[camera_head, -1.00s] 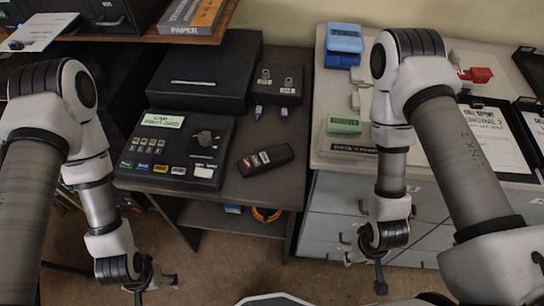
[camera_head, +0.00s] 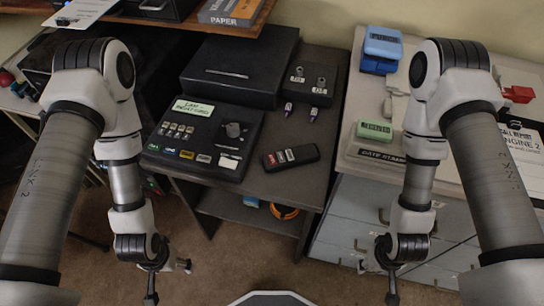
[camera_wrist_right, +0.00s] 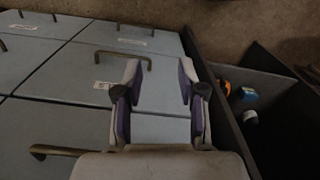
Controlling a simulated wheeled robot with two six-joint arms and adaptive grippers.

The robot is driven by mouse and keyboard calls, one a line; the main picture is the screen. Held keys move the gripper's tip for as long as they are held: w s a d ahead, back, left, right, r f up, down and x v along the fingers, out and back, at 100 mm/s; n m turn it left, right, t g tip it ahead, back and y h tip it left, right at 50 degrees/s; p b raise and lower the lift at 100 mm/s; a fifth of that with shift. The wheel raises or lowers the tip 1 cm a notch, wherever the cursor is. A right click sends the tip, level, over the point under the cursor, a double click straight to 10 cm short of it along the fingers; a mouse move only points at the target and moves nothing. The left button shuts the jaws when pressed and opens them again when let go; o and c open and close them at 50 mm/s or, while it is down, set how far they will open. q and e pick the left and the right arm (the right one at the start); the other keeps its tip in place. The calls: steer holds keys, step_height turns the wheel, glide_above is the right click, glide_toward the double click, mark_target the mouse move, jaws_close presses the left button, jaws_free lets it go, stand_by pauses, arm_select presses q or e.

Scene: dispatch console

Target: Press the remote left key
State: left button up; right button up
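The remote (camera_head: 290,157) is a small black bar lying flat on the dark desk, right of the keypad console. A row of small keys runs along its top; the left key (camera_head: 271,160) looks red, the others pale. My left gripper (camera_head: 167,282) hangs low in front of the desk, left of and below the remote; its fingers look spread and empty. My right gripper (camera_head: 377,282) hangs in front of the grey drawers, right of the remote. In the right wrist view its fingers (camera_wrist_right: 160,78) are apart with nothing between them. Neither gripper touches the remote.
The keypad console (camera_head: 203,135) stands left of the remote, with a black box (camera_head: 240,72) behind it. Grey drawers (camera_head: 350,215) and a stamp block (camera_head: 373,131) are right. Open floor lies in front.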

jaws_close()
stand_by(1.1)
